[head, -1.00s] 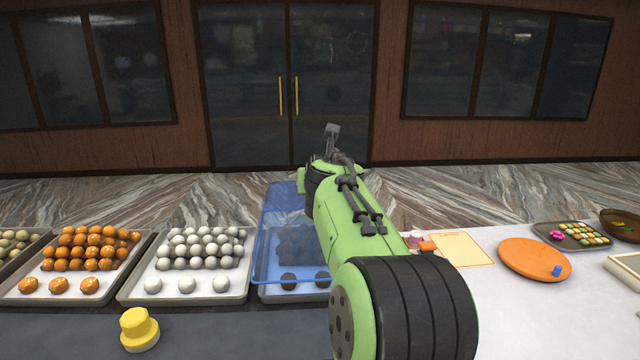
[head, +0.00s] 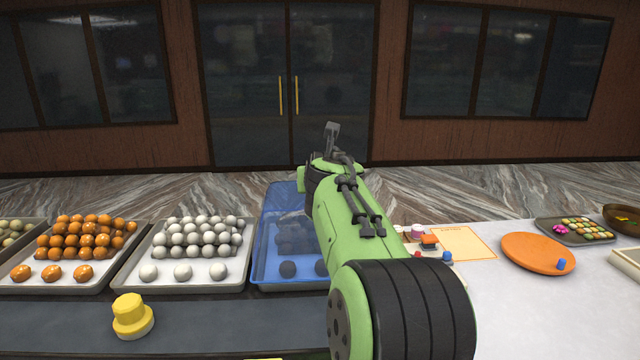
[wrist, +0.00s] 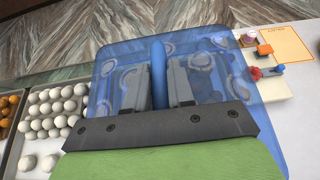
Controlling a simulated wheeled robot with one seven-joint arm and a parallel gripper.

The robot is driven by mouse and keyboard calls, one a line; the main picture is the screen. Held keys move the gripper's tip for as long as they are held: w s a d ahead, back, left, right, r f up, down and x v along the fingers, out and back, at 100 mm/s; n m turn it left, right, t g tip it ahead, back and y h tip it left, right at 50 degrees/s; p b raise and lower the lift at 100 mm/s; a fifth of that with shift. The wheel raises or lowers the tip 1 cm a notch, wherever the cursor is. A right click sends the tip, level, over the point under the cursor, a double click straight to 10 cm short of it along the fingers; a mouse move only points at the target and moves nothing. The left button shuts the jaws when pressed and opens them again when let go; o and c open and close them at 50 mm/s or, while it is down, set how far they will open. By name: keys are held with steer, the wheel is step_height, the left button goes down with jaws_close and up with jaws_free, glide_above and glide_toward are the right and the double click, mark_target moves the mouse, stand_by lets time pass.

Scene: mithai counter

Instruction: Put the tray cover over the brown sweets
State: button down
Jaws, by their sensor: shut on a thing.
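The tray cover (head: 265,240) is a see-through blue lid. In the head view it lies over the tray right of the white sweets, and its edges look close to that tray's rim. The brown sweets (head: 288,269) show as dark balls through the blue. My gripper (wrist: 160,88) is shut on the cover's raised blue handle in the wrist view, with one grey finger on each side. I cannot tell whether the cover rests on the tray.
A tray of white sweets (head: 198,240) stands close to the left, with orange sweets (head: 85,242) beyond it. A yellow knob-like object (head: 132,315) is in front. To the right are an orange paper (head: 466,243), an orange disc (head: 538,253) and a small sweets tray (head: 577,231).

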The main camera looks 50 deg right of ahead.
steer(key=shift+f+b, duration=1.5)
steer(key=shift+b, duration=0.3)
steer(key=shift+c, duration=2.1)
jaws_free()
steer(key=shift+r+p, duration=2.6)
steer(key=shift+r, duration=1)
steer(key=shift+f, duration=0.1)
